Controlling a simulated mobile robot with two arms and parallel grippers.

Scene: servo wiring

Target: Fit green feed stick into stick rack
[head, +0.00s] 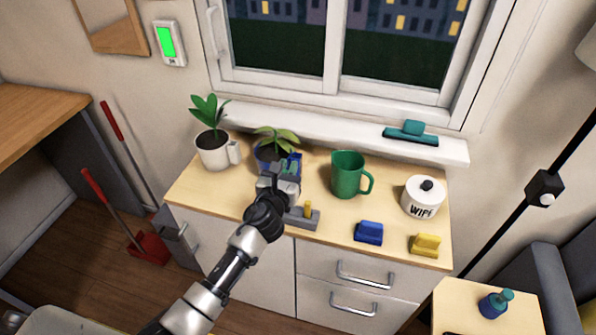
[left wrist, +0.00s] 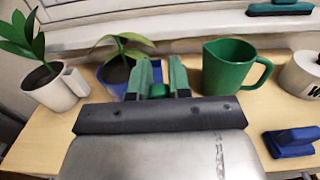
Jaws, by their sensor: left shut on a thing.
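My left gripper (head: 287,172) is over the back middle of the cabinet top, shut on the green feed stick. A small green part of the stick (left wrist: 158,90) shows between the fingers in the left wrist view; the rest is hidden by the gripper. A low grey block (head: 300,221), which looks like the stick rack, lies at the cabinet's front edge, nearer than the gripper. A short yellow piece stands up from it (head: 308,209). My arm and gripper cover the block's left part. The stick appears apart from this block. My right gripper is not in view.
A blue-potted plant (head: 265,154) stands just left of the gripper, and a green mug (head: 347,176) stands to its right. A white-potted plant (head: 213,150), a white pot (head: 422,198), a blue block (head: 369,233) and a yellow block (head: 425,245) share the cabinet top.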

